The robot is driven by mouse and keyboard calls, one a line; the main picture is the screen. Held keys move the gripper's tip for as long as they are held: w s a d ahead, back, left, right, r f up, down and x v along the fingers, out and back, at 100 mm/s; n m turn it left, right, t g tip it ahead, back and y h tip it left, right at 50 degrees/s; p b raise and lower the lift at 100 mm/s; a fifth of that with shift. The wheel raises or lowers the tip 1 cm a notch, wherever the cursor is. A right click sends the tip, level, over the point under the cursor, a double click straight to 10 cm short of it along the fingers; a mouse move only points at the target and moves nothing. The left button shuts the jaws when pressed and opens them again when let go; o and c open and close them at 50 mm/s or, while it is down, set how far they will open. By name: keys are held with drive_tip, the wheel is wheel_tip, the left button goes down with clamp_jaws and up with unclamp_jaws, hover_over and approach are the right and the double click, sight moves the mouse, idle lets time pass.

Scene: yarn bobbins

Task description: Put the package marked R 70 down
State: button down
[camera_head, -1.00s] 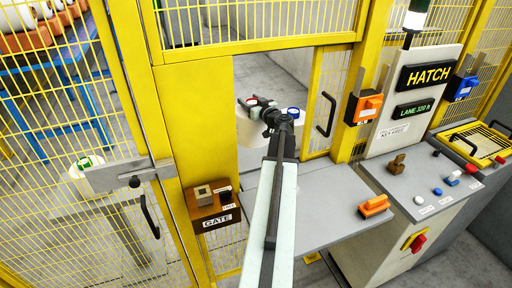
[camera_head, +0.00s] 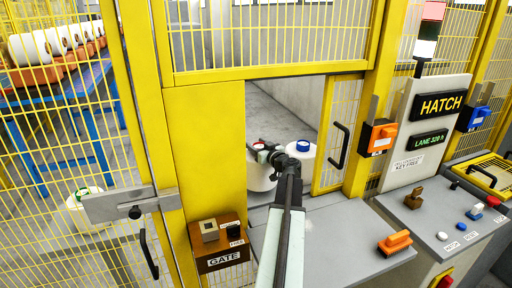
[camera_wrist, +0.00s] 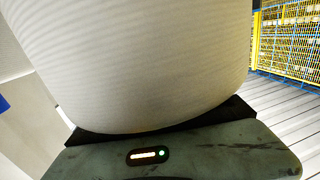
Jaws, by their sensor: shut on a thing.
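My gripper (camera_head: 268,153) reaches into the hatch opening and is shut on a white yarn bobbin (camera_head: 260,178) with a red centre. In the wrist view the white bobbin (camera_wrist: 140,65) fills most of the picture, upright close above the gripper body. No R 70 mark can be read on it, and its underside is hidden. A second white bobbin (camera_head: 308,160) with a blue centre stands just right of it, partly behind my arm. I cannot tell whether the held bobbin touches the surface below.
The yellow hatch frame (camera_head: 208,140) and sliding mesh door (camera_head: 339,135) flank the opening. A grey counter (camera_head: 335,240) with an orange handle (camera_head: 395,243) lies in front. A brown GATE box (camera_head: 218,262) is at left, the HATCH console (camera_head: 428,120) at right.

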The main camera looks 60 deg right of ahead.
wheel_tip(320, 180, down, 4)
drive_tip(key=b, duration=0.3)
drive_tip(key=shift+r+b, duration=0.15)
drive_tip(key=shift+b, duration=0.25)
drive_tip(key=c, duration=0.5)
unclamp_jaws()
drive_tip(key=shift+r, duration=0.1)
drive_tip(key=v, duration=1.2)
drive_tip(key=shift+p, duration=0.45)
drive_tip(key=shift+s, duration=0.1)
